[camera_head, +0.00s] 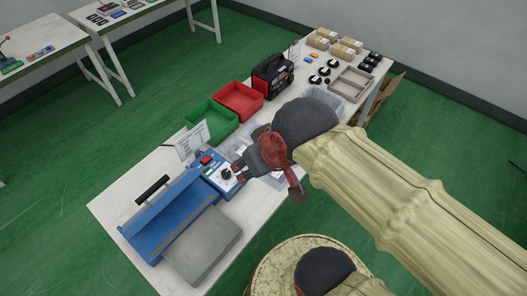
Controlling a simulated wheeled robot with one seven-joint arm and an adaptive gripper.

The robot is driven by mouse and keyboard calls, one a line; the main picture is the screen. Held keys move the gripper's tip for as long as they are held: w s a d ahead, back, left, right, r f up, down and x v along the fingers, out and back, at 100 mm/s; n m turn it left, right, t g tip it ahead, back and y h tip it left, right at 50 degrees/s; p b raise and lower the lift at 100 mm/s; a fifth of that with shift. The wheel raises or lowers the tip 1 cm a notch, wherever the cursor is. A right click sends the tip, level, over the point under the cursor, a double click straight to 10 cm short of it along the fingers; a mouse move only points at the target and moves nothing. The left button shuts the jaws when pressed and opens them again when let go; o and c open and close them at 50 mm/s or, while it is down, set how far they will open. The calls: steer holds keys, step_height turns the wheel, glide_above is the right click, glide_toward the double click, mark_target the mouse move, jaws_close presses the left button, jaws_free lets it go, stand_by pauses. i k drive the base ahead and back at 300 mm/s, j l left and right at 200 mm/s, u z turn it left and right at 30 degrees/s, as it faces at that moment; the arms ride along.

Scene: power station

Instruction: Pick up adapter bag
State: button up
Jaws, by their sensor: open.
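My gripper (266,179) is over the white table (126,206), to the right of the blue sealing machine's control panel. Its dark red fingers are spread apart and I see nothing held between them. Pale, see-through material (247,130) shows on the table behind the gripper and also under it. It may be the adapter bag, but the gripper covers much of it and I cannot tell for sure. I cannot tell whether the fingers touch it.
The blue machine (168,212) with a grey plate fills the near end. A sign (192,141), green bin (211,118), red bin (238,100) and black-red case (272,75) line the far edge. Black coils (324,71), a beige tray (350,82) and cardboard boxes (322,38) stand beyond.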

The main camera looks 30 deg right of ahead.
mark_target(278, 180)
steer(key=k+z, duration=0.15)
steer(key=z, duration=0.25)
steer(key=k+z, duration=0.1)
steer(key=z, duration=0.25)
steer(key=k+l+z, duration=0.15)
steer(key=z, duration=0.25)
